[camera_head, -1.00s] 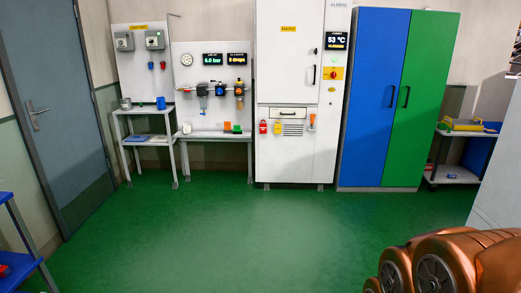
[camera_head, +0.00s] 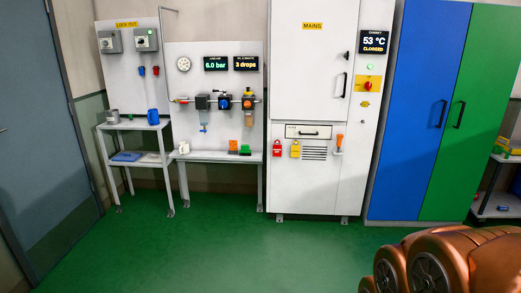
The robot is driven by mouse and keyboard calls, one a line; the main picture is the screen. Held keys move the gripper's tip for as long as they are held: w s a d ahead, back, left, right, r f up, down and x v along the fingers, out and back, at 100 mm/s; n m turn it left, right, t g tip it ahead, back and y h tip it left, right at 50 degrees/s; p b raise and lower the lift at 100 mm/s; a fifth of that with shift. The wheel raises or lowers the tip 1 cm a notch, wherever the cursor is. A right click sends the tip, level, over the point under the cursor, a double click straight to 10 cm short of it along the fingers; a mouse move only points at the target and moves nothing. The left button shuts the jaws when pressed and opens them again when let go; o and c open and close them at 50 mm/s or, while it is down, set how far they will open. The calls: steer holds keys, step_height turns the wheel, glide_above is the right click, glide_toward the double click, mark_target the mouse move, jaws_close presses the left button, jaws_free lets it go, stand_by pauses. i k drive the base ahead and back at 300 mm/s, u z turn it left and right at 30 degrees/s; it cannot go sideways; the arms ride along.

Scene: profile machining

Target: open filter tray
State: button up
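The white cabinet (camera_head: 286,185) with a MAINS label stands at the back, right of centre. A flat drawer front with a dark handle, seemingly the filter tray (camera_head: 309,132), sits in its lower middle, above a slotted vent. It looks shut. A tall door with a dark handle (camera_head: 345,84) is above it and looks closed. A red padlock (camera_head: 277,149) and a yellow padlock (camera_head: 295,149) hang below the tray's left end. An orange-handled tool (camera_head: 339,143) hangs at its right. My gripper is not in view; copper-coloured parts of my arm show at the bottom right.
A display (camera_head: 375,42) reads 53 °C and CLOSED. A blue and green cupboard (camera_head: 407,115) stands right of the cabinet. Left are a bench with gauges (camera_head: 222,157) and a lock-out table (camera_head: 134,126). The green floor (camera_head: 230,250) ahead is clear.

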mark_target(292, 131)
steer(key=u, duration=0.1)
steer(key=i, duration=1.8)
steer(key=u, duration=0.2)
steer(key=i, duration=1.6)
steer(key=u, duration=0.1)
